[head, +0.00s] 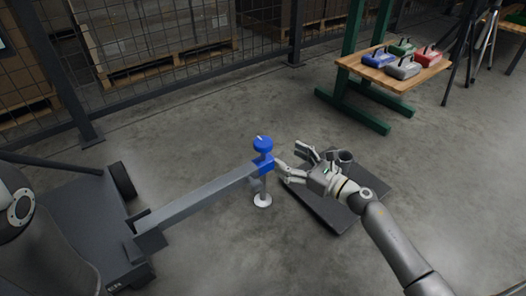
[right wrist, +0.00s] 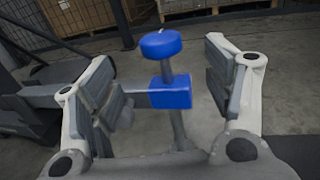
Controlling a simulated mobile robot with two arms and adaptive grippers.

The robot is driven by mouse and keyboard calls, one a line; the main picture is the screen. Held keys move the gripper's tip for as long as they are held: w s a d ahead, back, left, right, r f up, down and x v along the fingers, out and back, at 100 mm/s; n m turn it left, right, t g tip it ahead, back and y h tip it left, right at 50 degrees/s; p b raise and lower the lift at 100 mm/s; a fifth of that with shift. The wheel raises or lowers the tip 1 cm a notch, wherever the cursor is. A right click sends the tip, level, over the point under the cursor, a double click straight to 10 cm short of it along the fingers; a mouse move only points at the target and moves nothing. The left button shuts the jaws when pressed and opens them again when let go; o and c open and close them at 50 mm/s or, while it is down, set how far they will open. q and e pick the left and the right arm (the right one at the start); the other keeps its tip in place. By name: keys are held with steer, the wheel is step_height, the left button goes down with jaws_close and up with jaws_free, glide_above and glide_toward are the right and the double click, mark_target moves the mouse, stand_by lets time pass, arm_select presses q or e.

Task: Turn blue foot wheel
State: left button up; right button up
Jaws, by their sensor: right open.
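The blue foot wheel (head: 263,143) is a round knob with a small pale mark on top. It sits on an upright post above a blue block (head: 263,166) at the end of a grey beam (head: 200,202). A round foot (head: 262,200) stands on the floor below. My right gripper (head: 289,158) is open just right of the wheel and block. In the right wrist view the blue wheel (right wrist: 160,43) and blue block (right wrist: 172,92) appear between the spread fingers, with the wheel near fingertip height or above. I cannot see any contact. My left gripper is not in view.
A dark flat plate (head: 325,205) with a grey cylindrical part lies under my right gripper. A wooden-topped bench (head: 430,68) with several coloured cases stands at the back right. A mesh fence (head: 150,50) with pallets behind closes the back. The floor between is clear.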

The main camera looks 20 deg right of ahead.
mark_target(270, 147)
steer(key=b+x, duration=0.3)
steer(key=x, duration=0.7)
steer(key=shift+w+a, duration=0.2)
steer(key=shift+w, duration=0.05)
steer(key=shift+r, duration=0.1)
